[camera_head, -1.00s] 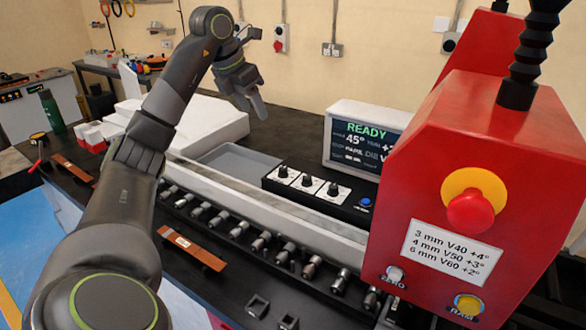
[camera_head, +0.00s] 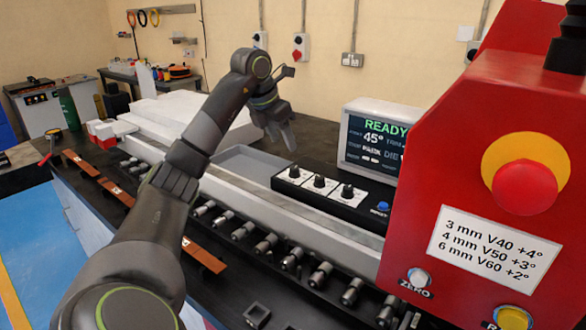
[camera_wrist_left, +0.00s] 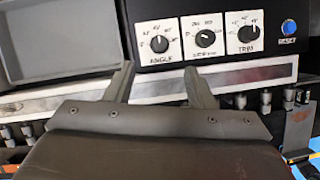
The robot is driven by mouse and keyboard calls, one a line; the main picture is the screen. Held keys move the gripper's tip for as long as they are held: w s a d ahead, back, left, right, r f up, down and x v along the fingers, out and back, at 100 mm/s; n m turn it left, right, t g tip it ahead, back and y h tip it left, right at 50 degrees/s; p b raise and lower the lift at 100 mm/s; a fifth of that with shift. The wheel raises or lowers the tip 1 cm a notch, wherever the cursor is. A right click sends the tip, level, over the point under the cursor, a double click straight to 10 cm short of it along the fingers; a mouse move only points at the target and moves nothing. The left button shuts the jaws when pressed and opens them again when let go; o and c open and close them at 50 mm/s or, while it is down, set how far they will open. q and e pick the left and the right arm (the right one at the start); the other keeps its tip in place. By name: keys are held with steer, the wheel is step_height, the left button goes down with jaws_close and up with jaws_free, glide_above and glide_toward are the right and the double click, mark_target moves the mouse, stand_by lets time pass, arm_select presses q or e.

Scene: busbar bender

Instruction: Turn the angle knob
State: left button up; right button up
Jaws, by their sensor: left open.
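The angle knob (camera_head: 294,171) is the leftmost of three black knobs on the control box. In the left wrist view the angle knob (camera_wrist_left: 160,43) has a white dial plate lettered ANGLE, and its pointer tilts up. My left gripper (camera_head: 282,140) is above and just behind the knob row, near the angle knob. In the left wrist view my left gripper (camera_wrist_left: 160,82) is open and empty, its fingers apart below the angle dial and not touching it. The display (camera_head: 377,143) reads READY and 45°. My right gripper is not in view.
The middle knob (camera_wrist_left: 205,38), trim knob (camera_wrist_left: 248,34) and blue button (camera_wrist_left: 289,27) share the box. A grey tray (camera_head: 248,164) lies left of it. A red housing (camera_head: 450,190) with an emergency stop (camera_head: 525,187) fills the right. Copper bars (camera_head: 203,255) lie in front.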

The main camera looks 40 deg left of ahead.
mark_target(294, 167)
arm_select(q)
steer(key=p+x, duration=0.2)
steer(key=x, duration=0.8)
steer(key=shift+r, duration=0.1)
steer(key=c, duration=1)
